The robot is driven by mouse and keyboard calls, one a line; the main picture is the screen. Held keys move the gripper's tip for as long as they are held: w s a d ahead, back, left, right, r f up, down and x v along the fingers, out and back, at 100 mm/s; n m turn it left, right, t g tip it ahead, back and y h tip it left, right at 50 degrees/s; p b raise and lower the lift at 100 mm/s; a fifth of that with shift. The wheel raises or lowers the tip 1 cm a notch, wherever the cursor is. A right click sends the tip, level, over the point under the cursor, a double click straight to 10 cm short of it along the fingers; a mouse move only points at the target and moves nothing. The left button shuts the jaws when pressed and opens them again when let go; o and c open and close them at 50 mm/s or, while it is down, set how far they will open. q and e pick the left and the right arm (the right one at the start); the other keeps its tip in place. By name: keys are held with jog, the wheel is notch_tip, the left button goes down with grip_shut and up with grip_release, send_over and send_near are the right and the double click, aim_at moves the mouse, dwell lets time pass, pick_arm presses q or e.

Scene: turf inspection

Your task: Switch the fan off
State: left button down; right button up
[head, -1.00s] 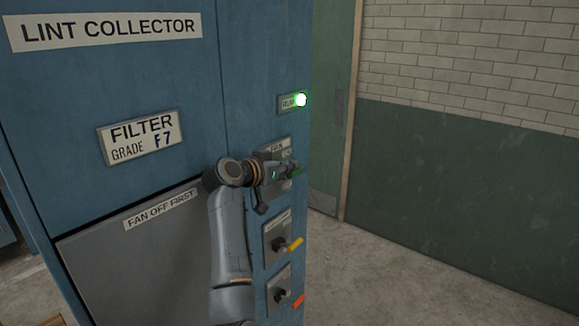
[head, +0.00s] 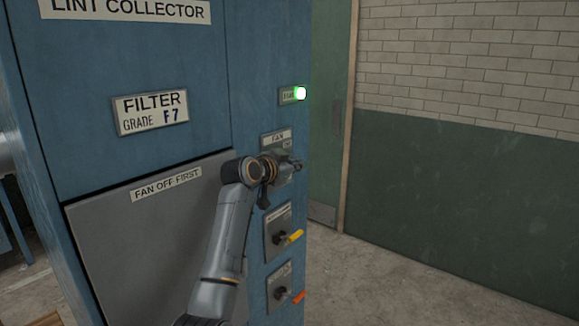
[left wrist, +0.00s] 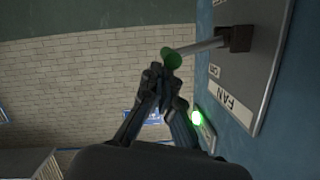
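The fan switch plate (head: 277,138), labelled FAN, is on the right face of the blue lint collector, partly hidden by my left gripper in the head view. In the left wrist view the plate (left wrist: 250,65) is at upper right and appears upside down. Its lever has a green-tipped handle (left wrist: 172,58) that sticks out to the left. My left gripper (left wrist: 163,82) has its fingers together, tips at the green end; they appear to touch it rather than enclose it. The run lamp (head: 300,93) glows green above. My right gripper is not in view.
Below the fan switch are a yellow-handled switch (head: 282,236) and an orange-handled switch (head: 283,294). A grey panel (head: 120,240) carries a FAN OFF FIRST label (head: 166,184). Open floor (head: 400,285) lies to the right, before a green and brick wall.

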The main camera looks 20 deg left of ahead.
pick_arm(q)
notch_tip(320, 180, down, 7)
jog(key=m+t+y+b, duration=0.1)
jog(key=m+b, duration=0.3)
jog(key=m, duration=0.2)
jog(key=shift+w+d+r+t+y+b, duration=0.15)
jog(key=shift+r+t+y+b, duration=0.05)
jog(key=shift+t+y+b, duration=0.15)
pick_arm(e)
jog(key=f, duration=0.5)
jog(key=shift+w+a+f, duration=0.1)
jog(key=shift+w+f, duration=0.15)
